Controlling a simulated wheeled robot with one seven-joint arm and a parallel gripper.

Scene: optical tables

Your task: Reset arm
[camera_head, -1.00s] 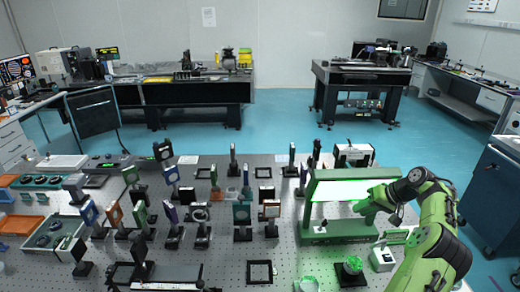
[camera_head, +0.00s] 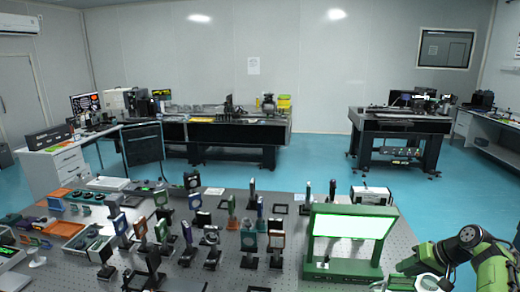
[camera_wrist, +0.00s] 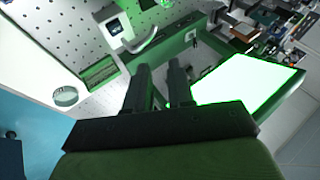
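My green arm stands at the lower right in the head view, and my gripper (camera_head: 408,264) is partly seen just right of the green light panel. In the wrist view two dark fingers of my gripper (camera_wrist: 160,75) stand apart with a gap between them. Nothing is held between them. The green-framed panel with a bright white face (camera_head: 348,226) stands on the optical table (camera_head: 225,275). Its lit face also shows to the right of the fingers in the wrist view (camera_wrist: 245,85).
Several mounted optics (camera_head: 248,236) stand close together on the table, left of the panel. A white box (camera_head: 371,196) stands behind the panel. In the wrist view a small round dish (camera_wrist: 65,96) lies left of the fingers.

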